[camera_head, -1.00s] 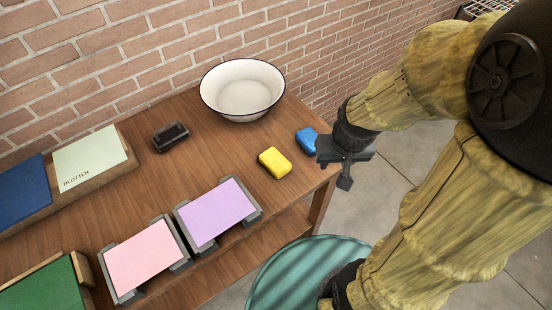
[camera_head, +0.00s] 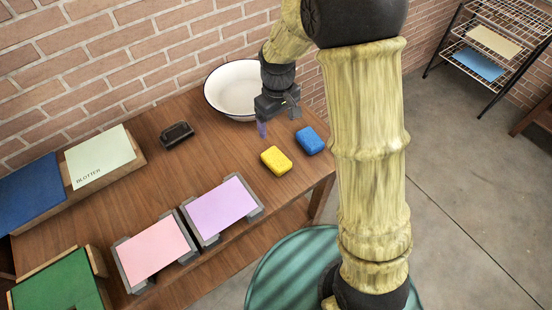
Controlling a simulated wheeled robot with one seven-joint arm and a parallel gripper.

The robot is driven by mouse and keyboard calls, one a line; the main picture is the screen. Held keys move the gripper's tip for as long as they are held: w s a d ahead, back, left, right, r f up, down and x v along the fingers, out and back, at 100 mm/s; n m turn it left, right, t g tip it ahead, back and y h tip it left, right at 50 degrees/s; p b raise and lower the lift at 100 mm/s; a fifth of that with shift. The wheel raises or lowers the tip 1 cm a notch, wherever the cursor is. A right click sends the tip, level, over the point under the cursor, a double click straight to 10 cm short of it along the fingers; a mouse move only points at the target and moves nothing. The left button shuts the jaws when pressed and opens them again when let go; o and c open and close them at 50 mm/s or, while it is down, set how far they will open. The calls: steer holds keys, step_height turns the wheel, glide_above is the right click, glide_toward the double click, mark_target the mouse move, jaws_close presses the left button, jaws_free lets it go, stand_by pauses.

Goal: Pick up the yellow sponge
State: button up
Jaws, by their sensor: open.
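The yellow sponge (camera_head: 276,160) lies flat on the wooden table, near its right end. My gripper (camera_head: 277,122) points down above the table, just beyond the sponge and in front of the white bowl. It is open and apart from the sponge. The near finger shows as a purplish tip; the rest of the jaws is partly hidden by the gripper body. The sponge is in full view.
A blue sponge (camera_head: 310,141) lies just right of the yellow one. A white bowl (camera_head: 231,93) stands behind, partly hidden by my gripper. A dark brush-like block (camera_head: 177,134) lies left. Bare wood lies left of the sponge.

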steer(key=p, duration=0.3)
glide_above(276, 158)
steer(key=f, duration=1.2)
steer(key=shift+w+d+f, duration=0.15)
steer(key=shift+w+d, duration=0.1)
steer(key=shift+s+f+p, duration=0.15)
steer(key=shift+f+p, duration=0.15)
steer(key=shift+f, duration=0.05)
steer(key=shift+s+a+f+p, duration=0.1)
steer(key=shift+f+p, duration=0.35)
steer(key=shift+f, duration=0.65)
steer(key=shift+s+a+f+p, duration=0.1)
steer(key=shift+f+p, duration=0.35)
steer(key=shift+f, duration=0.65)
steer(key=shift+c, duration=0.4)
steer(key=c, duration=1)
